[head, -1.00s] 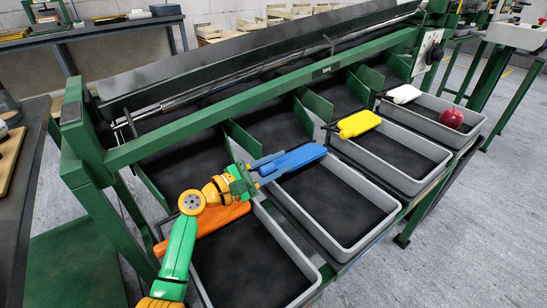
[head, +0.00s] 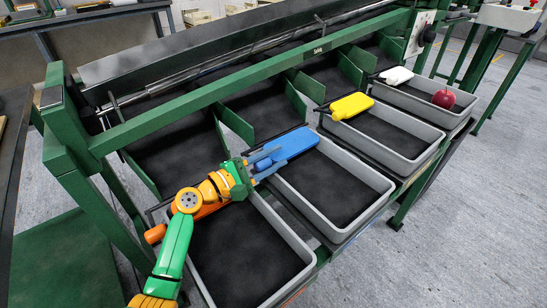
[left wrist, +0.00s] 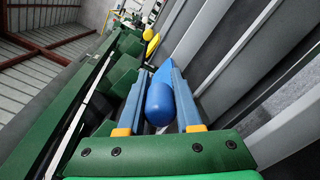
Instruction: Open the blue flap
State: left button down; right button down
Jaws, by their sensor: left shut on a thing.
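The blue flap (head: 292,144) is a flat, rounded paddle at the back end of a grey crate, second from the left. My left gripper (head: 266,160) is at the flap's left end. In the left wrist view, the flap's rounded blue end (left wrist: 160,104) lies between the two fingers of the left gripper (left wrist: 164,76), which are shut on it. The flap lies roughly flat over the back edge of the crate (head: 352,222). My right gripper is in no view.
An orange flap (head: 212,209) lies partly behind my left arm. A yellow flap (head: 352,106) and a white flap (head: 397,76) are farther right. A red apple (head: 444,98) lies in the far-right crate. The crates' dark bottoms look otherwise empty. A green rail (head: 215,95) runs behind.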

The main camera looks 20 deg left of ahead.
pick_arm(q)
jog(key=c, duration=0.6)
grip_release()
